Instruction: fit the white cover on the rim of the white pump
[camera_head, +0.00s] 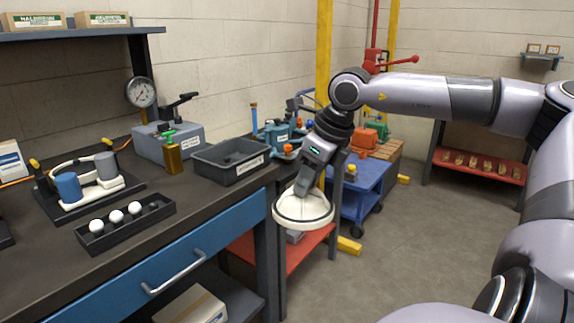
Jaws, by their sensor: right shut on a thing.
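My right gripper (302,187) reaches down from the right and is shut on the round white cover (318,212). It holds the cover nearly level, just past the right end of the workbench, above a red shelf. The gripper hides part of the cover's top. A small pale object (295,236) shows just below the cover on the shelf; most of it is hidden, and I cannot tell whether it is the white pump. No other white pump is clearly visible. My left gripper is not in view.
The dark workbench (200,232) fills the left, with a grey bin (237,173) near its right end and a black tray (126,236) of white balls. A blue cart (362,190) and a red shelf (270,252) stand beyond. Floor at the right is clear.

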